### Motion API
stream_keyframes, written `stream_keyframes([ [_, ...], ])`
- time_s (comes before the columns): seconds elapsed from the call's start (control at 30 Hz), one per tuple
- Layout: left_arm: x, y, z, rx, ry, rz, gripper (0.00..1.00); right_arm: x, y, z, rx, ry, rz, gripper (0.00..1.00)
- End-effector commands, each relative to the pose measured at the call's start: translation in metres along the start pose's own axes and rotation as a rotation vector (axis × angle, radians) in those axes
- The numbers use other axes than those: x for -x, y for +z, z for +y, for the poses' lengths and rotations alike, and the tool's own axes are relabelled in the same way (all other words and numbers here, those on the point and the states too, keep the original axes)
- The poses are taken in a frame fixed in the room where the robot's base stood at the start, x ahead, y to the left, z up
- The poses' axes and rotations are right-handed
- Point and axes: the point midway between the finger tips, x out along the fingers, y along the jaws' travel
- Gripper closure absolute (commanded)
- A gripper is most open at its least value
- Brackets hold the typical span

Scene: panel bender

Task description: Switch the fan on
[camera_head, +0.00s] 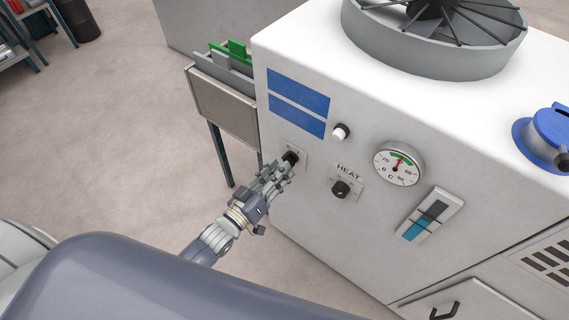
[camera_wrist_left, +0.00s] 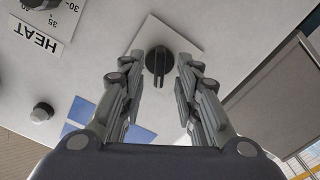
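The fan (camera_head: 437,30) sits in a round grey housing on top of the white machine (camera_head: 300,45). A black rotary knob (camera_head: 291,156) on a light square plate is on the machine's front face, left of the HEAT knob (camera_head: 341,189). My left gripper (camera_head: 284,168) is right in front of the black knob. In the left wrist view the knob (camera_wrist_left: 159,62) lies between and just beyond the tips of the open fingers (camera_wrist_left: 158,75), its bar pointing along the fingers. I cannot tell whether the fingers touch it. My right gripper is not in view.
A round dial (camera_head: 398,163), a white button (camera_head: 341,131) and a blue level gauge (camera_head: 430,214) are on the same face. A blue valve (camera_head: 546,138) is on top at right. A grey bin on legs (camera_head: 222,104) stands left of the machine. Floor at left is open.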

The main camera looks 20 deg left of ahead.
Motion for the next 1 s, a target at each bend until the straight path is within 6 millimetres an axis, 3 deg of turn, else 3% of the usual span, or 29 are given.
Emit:
stream_keyframes([
  [0.2,-0.025,0.0,0.0,0.0,0.0,0.001,0.7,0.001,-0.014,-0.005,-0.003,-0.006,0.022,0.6],
  [0.57,-0.029,0.0,0.0,0.0,-0.001,-0.001,0.7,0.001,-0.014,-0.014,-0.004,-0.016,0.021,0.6],
  [0.7,-0.029,0.0,0.0,0.0,0.0,0.0,0.99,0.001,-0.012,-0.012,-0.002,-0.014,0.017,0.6],
  [1.0,-0.029,0.0,0.0,-0.005,-0.001,0.0,1.0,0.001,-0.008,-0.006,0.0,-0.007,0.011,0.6],
])
